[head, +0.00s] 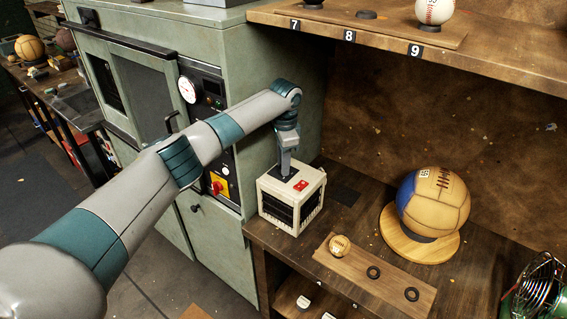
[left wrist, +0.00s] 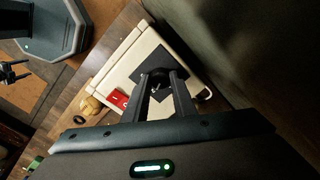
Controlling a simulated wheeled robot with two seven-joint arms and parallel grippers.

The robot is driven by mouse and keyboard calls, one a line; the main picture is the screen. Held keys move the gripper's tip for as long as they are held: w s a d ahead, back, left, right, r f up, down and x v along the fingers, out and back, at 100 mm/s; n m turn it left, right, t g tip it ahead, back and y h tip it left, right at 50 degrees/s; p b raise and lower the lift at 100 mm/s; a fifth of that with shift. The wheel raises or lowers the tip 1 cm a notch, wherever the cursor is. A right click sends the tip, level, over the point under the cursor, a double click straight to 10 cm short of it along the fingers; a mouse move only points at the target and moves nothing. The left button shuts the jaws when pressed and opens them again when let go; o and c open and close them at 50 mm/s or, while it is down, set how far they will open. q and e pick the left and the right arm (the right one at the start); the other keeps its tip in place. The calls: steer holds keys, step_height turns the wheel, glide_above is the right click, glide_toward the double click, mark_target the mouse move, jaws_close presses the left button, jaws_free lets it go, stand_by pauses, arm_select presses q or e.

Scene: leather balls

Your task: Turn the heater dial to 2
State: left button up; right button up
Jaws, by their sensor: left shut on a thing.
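The heater is a small cream box (head: 308,187) with dark grilles, standing on the wooden bench beside the green cabinet. Its top has a dark square panel and a red switch (head: 301,186). My left gripper (head: 286,172) points straight down onto that panel. In the left wrist view the heater (left wrist: 143,62) lies below the fingers, and the gripper (left wrist: 162,80) is shut on the dark round dial (left wrist: 158,78) on the panel. The dial is mostly hidden by the fingers, and its number marks cannot be read.
A blue and tan leather ball (head: 435,200) rests on a round wooden stand (head: 405,243) to the right. A board (head: 352,274) with a small ball and dark rings lies in front. A shelf (head: 480,62) hangs above. A wire-caged fan (head: 540,290) stands at the right edge.

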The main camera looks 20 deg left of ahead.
arm_select(q)
steer(key=o, duration=1)
steer(key=shift+o, duration=0.2)
steer(key=shift+r, duration=0.2)
steer(key=shift+r+b, duration=0.2)
steer(key=shift+b, duration=0.2)
step_height(320, 180, up, 11)
steer(key=b, duration=0.5)
steer(key=shift+s+d+r, duration=0.15)
steer(key=shift+s+d, duration=0.05)
steer(key=shift+s, duration=0.05)
